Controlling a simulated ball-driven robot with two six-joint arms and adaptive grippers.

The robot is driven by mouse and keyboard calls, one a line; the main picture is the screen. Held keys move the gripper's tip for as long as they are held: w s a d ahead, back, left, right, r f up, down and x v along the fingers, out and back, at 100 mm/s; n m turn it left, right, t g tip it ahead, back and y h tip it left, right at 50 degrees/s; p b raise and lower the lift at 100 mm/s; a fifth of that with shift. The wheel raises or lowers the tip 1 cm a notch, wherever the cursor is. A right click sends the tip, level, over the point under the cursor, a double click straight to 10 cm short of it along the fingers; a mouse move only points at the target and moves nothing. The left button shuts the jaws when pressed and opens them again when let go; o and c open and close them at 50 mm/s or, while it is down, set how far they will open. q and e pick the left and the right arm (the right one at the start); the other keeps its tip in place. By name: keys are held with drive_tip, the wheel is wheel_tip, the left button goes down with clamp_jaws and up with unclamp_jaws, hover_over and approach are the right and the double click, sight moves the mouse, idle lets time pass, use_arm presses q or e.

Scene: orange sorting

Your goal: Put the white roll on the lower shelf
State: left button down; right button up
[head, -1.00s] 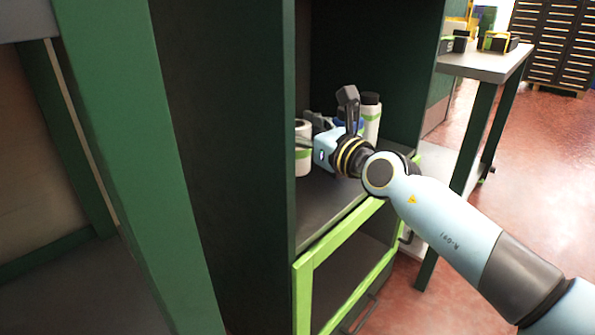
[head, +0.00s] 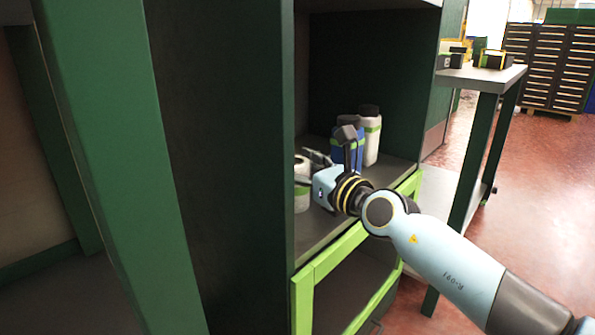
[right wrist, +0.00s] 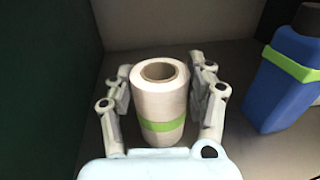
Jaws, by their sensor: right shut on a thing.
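The white roll (right wrist: 159,103) has a brown core and a green band, and stands upright between the fingers of my right gripper (right wrist: 160,95) in the right wrist view. The gripper is shut on it. In the head view the roll (head: 301,190) shows in part at the cabinet's left edge, with my right gripper (head: 312,170) at it. The cabinet shelf surface (head: 318,228) lies under the gripper. I cannot tell whether the roll touches the shelf. The lower compartment (head: 350,280) shows behind a light green frame. My left gripper is not in view.
A blue bottle with a green band (right wrist: 285,80) stands right of the roll, and a white bottle with a dark cap (head: 371,138) stands behind. The cabinet's dark side wall (head: 220,150) is close on the left. A grey side table (head: 480,76) stands to the right.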

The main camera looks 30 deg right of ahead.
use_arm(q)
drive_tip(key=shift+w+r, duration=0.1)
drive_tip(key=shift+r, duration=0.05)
use_arm(e)
drive_tip(key=shift+f, duration=0.15)
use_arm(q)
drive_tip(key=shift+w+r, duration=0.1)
use_arm(e)
drive_tip(key=o, duration=1.2)
drive_tip(key=s, duration=0.2)
drive_tip(key=s+p, duration=0.1)
drive_tip(key=s, duration=0.1)
drive_tip(key=shift+d+r, duration=0.25)
drive_tip(key=shift+d, duration=0.05)
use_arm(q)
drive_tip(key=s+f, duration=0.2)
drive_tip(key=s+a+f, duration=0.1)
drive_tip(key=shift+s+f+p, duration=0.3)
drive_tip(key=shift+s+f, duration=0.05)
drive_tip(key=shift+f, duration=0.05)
use_arm(e)
drive_tip(key=s+d, duration=0.1)
drive_tip(key=s, duration=0.7)
drive_tip(key=shift+w+d+f, duration=0.1)
